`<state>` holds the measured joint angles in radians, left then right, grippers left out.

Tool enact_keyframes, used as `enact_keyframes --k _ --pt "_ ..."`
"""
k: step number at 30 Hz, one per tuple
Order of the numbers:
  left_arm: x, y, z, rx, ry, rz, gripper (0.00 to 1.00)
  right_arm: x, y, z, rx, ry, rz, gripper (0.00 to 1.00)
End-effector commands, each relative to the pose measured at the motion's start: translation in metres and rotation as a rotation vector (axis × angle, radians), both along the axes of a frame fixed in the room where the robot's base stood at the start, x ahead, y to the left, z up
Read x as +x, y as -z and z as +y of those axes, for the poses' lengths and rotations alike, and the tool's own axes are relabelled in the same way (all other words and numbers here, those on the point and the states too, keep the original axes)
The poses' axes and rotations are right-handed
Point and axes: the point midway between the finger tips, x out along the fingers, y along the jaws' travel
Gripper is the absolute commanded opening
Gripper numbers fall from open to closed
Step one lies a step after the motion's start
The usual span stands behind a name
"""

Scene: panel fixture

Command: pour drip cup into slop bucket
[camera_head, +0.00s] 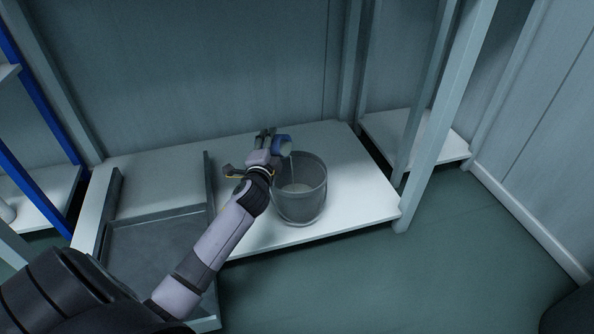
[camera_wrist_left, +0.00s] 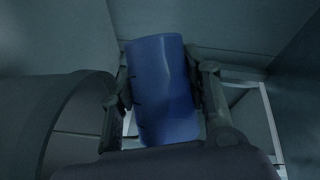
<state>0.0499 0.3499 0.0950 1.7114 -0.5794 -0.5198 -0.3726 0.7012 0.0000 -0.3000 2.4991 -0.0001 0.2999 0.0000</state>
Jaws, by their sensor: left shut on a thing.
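The blue drip cup (camera_head: 284,143) is held by my left gripper (camera_head: 268,146) at the upper left rim of the slop bucket. The cup is tipped over on its side, with its pale mouth facing the bucket. A thin pale stream seems to run from the cup down into the bucket. In the left wrist view the cup (camera_wrist_left: 162,88) sits between both fingers of the left gripper (camera_wrist_left: 165,100). The slop bucket (camera_head: 302,209) is grey, upright on the white shelf, with something pale inside. Its curved side (camera_wrist_left: 60,120) fills the left of the wrist view. My right gripper is out of view.
A grey tray (camera_head: 160,215) with raised side rails lies on the left of the white shelf (camera_head: 355,190). Grey posts (camera_head: 440,110) stand at the right, and a blue post (camera_head: 40,125) at the far left. The shelf right of the bucket is clear.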

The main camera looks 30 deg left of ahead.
Motion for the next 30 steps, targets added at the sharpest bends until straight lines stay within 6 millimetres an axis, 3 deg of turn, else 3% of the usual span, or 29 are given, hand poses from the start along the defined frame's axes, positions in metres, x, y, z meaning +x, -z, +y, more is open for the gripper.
enact_keyframes --k 30 --pt "0.0009 -0.0047 -0.0097 0.078 0.001 0.004 0.15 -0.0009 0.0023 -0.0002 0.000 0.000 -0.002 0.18"
